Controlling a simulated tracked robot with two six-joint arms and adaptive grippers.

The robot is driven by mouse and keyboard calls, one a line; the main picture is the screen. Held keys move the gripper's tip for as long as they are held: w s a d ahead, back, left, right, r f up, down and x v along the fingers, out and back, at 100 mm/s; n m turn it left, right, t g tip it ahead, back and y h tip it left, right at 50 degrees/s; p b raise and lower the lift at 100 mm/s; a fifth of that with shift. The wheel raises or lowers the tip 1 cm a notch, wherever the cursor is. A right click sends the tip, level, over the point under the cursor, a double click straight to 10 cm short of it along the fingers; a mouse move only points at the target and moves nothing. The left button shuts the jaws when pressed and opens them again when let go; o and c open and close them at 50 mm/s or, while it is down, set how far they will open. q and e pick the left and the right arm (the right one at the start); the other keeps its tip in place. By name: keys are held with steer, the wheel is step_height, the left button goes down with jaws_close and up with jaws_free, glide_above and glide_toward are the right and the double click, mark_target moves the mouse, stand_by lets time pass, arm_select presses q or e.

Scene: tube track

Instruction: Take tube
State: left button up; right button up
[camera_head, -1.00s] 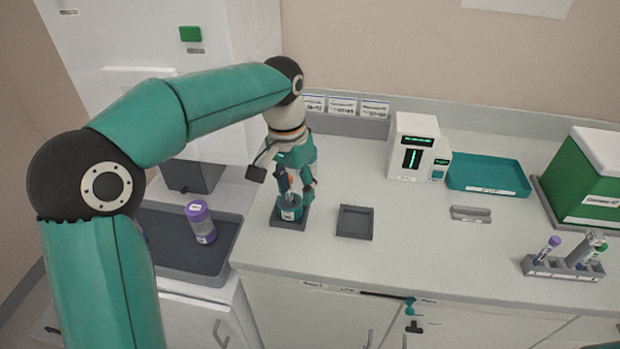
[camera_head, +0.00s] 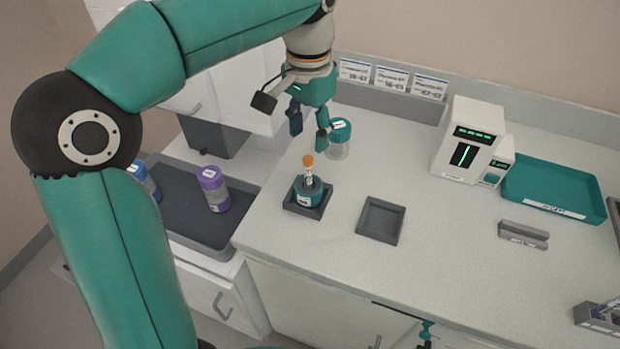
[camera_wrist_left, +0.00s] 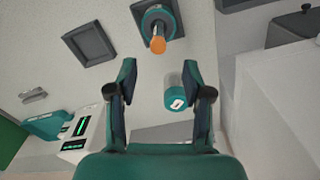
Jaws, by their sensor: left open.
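A tube with an orange cap (camera_head: 308,161) stands upright in a teal round holder (camera_head: 307,196) on a dark square base. In the left wrist view the orange cap (camera_wrist_left: 158,45) shows beyond the fingertips, with the holder behind it. My left gripper (camera_head: 309,139) is open and empty, above and behind the tube, apart from it. In the left wrist view its two fingers (camera_wrist_left: 164,80) are spread wide. A clear jar with a teal lid (camera_head: 340,140) stands behind the gripper on the counter; it also shows between the fingers in the wrist view (camera_wrist_left: 180,98). My right gripper is not in view.
An empty dark square tray (camera_head: 381,219) lies right of the holder. A white device (camera_head: 467,145), a teal tray (camera_head: 552,190) and a grey block (camera_head: 523,234) stand further right. A dark tray (camera_head: 190,190) at left holds a purple-lidded jar (camera_head: 213,188) and a blue-lidded jar (camera_head: 146,182).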

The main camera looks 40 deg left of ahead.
mark_target(308, 158)
arm_select(q)
steer(key=shift+s+d+f, duration=0.1)
steer(key=shift+f, duration=1.8)
steer(key=shift+s+f, duration=0.1)
steer(key=shift+f, duration=1.75)
steer(key=c, duration=0.9)
